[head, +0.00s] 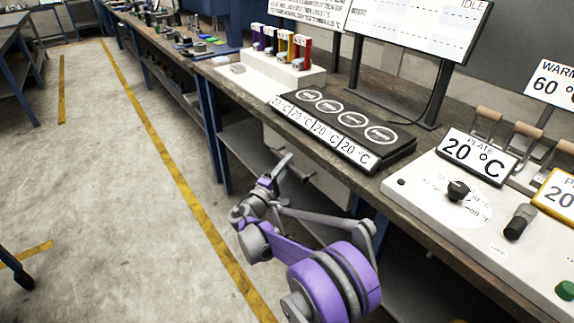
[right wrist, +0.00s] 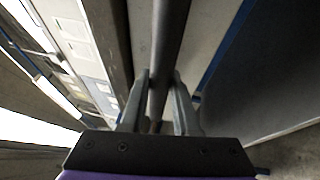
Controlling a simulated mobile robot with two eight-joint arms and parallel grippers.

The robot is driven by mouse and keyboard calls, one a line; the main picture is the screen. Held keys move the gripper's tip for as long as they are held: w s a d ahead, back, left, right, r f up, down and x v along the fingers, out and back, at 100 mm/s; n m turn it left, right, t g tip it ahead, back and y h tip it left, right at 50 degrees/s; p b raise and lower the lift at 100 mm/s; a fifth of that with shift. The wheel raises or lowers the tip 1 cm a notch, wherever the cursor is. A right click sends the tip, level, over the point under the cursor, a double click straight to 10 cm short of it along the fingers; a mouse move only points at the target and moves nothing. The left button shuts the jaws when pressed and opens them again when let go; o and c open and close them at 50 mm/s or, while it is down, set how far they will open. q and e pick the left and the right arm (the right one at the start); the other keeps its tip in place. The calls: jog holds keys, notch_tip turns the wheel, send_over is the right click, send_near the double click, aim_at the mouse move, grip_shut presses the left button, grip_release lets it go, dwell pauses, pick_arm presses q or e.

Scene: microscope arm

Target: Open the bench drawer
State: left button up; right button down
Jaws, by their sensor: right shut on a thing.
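The bench drawer (head: 335,187) shows as a pale grey front under the bench top, partly hidden by my right arm. Its handle is a dark round bar (right wrist: 171,40) in the right wrist view, running up from between the fingers. My right gripper (head: 287,170) is at the handle below the bench edge, and it also shows in the right wrist view (right wrist: 160,98). Its two fingers are shut on the bar, one on each side. From these views I cannot tell how far the drawer stands out. My left gripper is not in view.
The wooden bench top (head: 225,82) holds a black plate with four round marks (head: 350,118), a white vial rack (head: 285,75) and a white control box (head: 480,215). Concrete floor (head: 110,190) with yellow lines lies clear to the left.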

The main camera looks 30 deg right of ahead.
jog(key=shift+a, duration=0.1)
dwell(0.7)
jog(key=s+a+p, duration=0.1)
jog(key=s+a, duration=0.1)
jog(key=a, duration=2.4)
jog(key=shift+a+p, duration=0.2)
jog(key=shift+p, duration=0.2)
jog(key=shift+s, duration=0.1)
jog(key=c, duration=0.7)
grip_release()
jog(key=shift+o, duration=0.2)
jog(key=p+v, duration=0.1)
jog(key=v, duration=0.9)
jog(key=shift+s+a+f, duration=0.15)
jog(key=shift+s+a, duration=0.05)
jog(key=shift+a, duration=0.15)
